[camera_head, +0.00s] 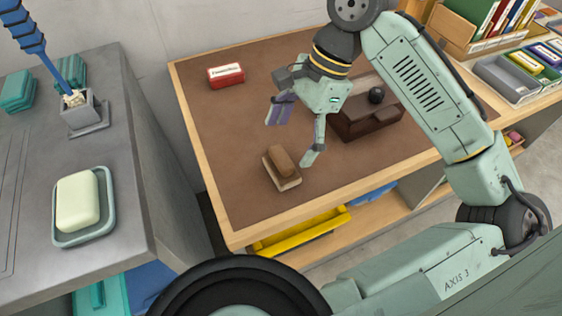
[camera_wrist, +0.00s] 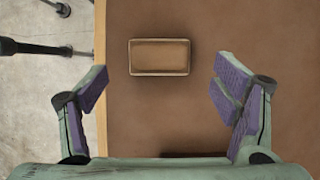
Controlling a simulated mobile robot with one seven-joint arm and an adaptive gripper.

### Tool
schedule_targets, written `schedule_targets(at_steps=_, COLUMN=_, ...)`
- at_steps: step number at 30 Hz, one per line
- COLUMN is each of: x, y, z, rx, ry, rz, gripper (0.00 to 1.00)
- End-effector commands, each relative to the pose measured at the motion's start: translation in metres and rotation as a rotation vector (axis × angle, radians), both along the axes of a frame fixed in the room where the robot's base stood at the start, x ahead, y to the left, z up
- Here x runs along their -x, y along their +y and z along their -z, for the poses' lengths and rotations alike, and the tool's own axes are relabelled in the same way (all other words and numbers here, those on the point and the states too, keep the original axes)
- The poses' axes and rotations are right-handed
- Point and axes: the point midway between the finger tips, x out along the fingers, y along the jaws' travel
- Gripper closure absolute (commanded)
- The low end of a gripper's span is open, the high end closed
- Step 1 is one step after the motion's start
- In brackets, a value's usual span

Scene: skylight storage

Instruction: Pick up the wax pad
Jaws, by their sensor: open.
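The wax pad looks to be the small brown block with a paler base (camera_head: 281,167), lying on the brown worktop (camera_head: 225,130) near its front edge. In the wrist view it is a brown rectangle with a darker rim (camera_wrist: 160,57), ahead of my fingertips and roughly centred between them. My gripper (camera_head: 296,132) is open and empty, above the worktop and up and right of the pad in the head view. Both purple-padded fingers of my gripper (camera_wrist: 160,85) show in the wrist view, spread wider than the pad and apart from it.
A dark wooden box with a black knob (camera_head: 368,112) stands right of my gripper. A red tin (camera_head: 225,75) sits at the back left. A grey counter (camera_head: 120,185) at left holds a soap dish (camera_head: 105,232). The worktop around the pad is clear.

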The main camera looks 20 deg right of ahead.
Motion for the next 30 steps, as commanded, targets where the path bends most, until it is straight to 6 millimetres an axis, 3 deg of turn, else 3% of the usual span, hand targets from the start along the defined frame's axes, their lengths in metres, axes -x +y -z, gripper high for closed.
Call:
schedule_targets(at_steps=12, x=0.004, y=0.022, z=0.045, rx=-0.001, ry=-0.002, rz=-0.001, gripper=0.19)
schedule_targets(at_steps=21, x=0.004, y=0.023, z=0.049, rx=0.000, ry=-0.004, rz=-0.002, gripper=0.19)
schedule_targets(at_steps=30, x=0.004, y=0.023, z=0.048, rx=0.000, ry=-0.004, rz=-0.002, gripper=0.39)
